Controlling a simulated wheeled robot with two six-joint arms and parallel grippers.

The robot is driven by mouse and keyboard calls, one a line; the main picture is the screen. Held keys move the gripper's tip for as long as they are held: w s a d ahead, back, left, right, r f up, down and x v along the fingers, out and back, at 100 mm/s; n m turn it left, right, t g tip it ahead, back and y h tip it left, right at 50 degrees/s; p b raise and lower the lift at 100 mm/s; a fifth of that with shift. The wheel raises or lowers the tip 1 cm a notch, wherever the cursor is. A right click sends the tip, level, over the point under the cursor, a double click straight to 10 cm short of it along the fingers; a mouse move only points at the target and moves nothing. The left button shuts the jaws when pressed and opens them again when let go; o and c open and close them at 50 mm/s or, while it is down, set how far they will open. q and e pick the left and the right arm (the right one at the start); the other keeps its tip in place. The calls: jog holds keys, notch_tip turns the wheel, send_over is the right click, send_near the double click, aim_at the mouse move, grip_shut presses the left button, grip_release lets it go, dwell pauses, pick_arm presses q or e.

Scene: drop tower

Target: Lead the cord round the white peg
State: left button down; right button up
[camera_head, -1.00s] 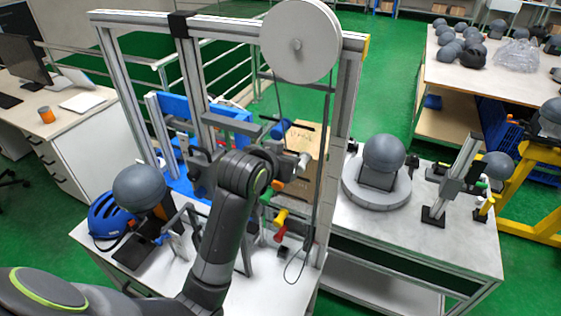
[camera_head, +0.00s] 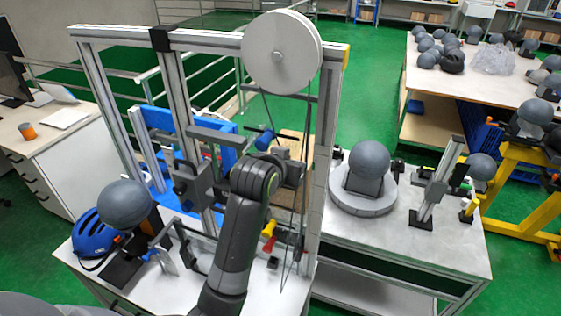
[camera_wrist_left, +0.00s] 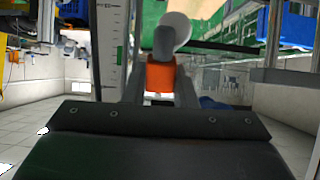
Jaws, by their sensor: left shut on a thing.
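My left gripper (camera_wrist_left: 160,80) is shut on a small orange piece, which shows between its fingers in the left wrist view. In the head view my own arm largely hides this gripper, beside the frame's right post. A thin dark cord (camera_head: 292,215) hangs below the big white wheel (camera_head: 281,52) and ends in a narrow loop near the table. A pale round end (camera_wrist_left: 178,28) shows just beyond the gripper in the wrist view; I cannot tell whether it is the white peg. I cannot make out the peg clearly in the head view. My right gripper is out of view.
The aluminium frame's right post (camera_head: 320,165) stands close to my arm. A second table (camera_head: 440,250) on the right holds a grey head form (camera_head: 368,160).

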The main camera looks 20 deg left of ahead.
pick_arm(q)
jog(key=shift+d, duration=0.35)
jog(key=shift+s+a, duration=0.15)
jog(key=shift+s, duration=2.75)
